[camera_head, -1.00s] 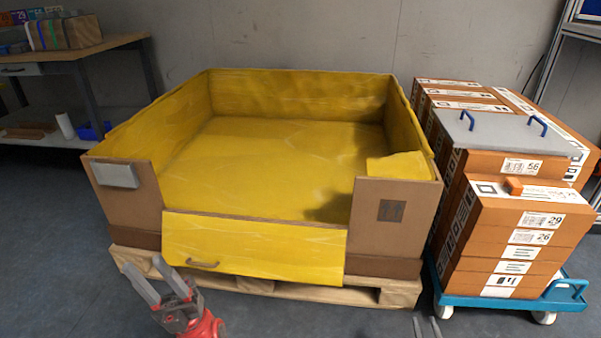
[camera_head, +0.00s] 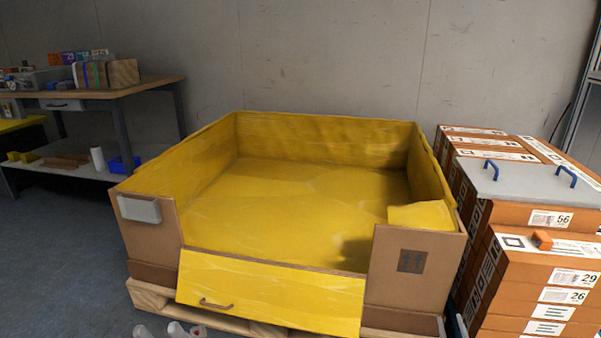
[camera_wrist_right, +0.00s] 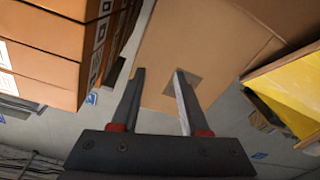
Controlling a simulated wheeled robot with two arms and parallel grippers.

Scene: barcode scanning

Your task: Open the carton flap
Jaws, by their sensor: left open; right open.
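The large carton (camera_head: 412,272) is open at the top with a yellow lining (camera_head: 290,195). Its front flap (camera_head: 275,291) hangs folded down and outward, yellow face showing, with a handle (camera_head: 217,305) near its lower left. My left gripper (camera_head: 163,330) shows only its fingertips at the bottom edge, apart, in front of the flap's left end and not on the handle. My right gripper (camera_wrist_right: 160,72) is open and empty in the right wrist view, before the carton's brown front (camera_wrist_right: 205,45) with its dark printed mark. It is out of the head view.
The carton stands on a wooden pallet (camera_head: 150,297). Stacked orange boxes (camera_head: 535,285) with a grey lid (camera_head: 530,180) stand close at the right. A workbench (camera_head: 150,88) is at the back left. Floor at the left (camera_head: 60,260) is clear.

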